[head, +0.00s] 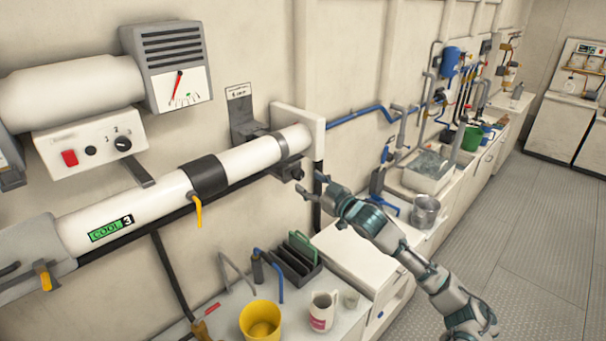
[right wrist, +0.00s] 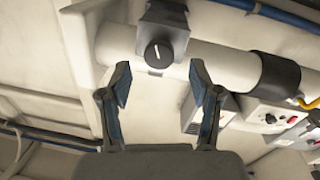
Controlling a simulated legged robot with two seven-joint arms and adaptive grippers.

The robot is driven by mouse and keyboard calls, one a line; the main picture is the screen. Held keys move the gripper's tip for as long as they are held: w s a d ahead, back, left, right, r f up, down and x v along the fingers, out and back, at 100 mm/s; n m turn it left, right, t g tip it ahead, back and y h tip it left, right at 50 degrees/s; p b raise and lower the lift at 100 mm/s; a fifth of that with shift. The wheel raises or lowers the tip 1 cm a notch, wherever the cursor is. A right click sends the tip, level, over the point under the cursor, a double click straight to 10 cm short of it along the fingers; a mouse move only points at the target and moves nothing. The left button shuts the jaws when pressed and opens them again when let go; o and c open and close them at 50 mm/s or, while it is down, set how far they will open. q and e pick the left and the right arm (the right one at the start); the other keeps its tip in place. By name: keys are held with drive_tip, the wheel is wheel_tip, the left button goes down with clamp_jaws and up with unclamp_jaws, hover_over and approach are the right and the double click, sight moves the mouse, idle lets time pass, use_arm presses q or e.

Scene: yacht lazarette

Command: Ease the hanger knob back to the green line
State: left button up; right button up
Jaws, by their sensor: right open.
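The hanger knob (right wrist: 158,53) is a round black dial with a pale pointer line, on a dark grey hanger block (right wrist: 161,28) clamped on the white pipe. In the head view the hanger block (head: 288,170) is under the pipe's right end, and the knob is too small to make out. My right gripper (head: 312,186) is open and empty just right of and below the block. In the right wrist view the fingertips (right wrist: 160,82) are spread apart, with the knob between and beyond them, not visibly touched. No green line shows by the knob. My left gripper is out of view.
The white pipe (head: 250,158) carries a black band and yellow lever. Open floor lies right.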

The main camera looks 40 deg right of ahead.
sight(303, 176)
drive_tip(key=w, duration=0.1)
drive_tip(key=w+p, duration=0.1)
drive_tip(key=w, duration=0.1)
drive_tip(key=shift+w+a+r, duration=0.15)
drive_tip(key=shift+a+r, duration=0.1)
drive_tip(key=shift+a, duration=0.05)
drive_tip(key=shift+w+f+p, duration=0.1)
drive_tip(key=shift+w+p, duration=0.2)
drive_tip(key=shift+w+d+f, duration=0.15)
drive_tip(key=shift+w+d, duration=0.1)
drive_tip(key=shift+d, duration=0.05)
drive_tip(key=shift+d+f, duration=0.25)
drive_tip(key=shift+d, duration=0.3)
drive_tip(key=shift+a, duration=0.1)
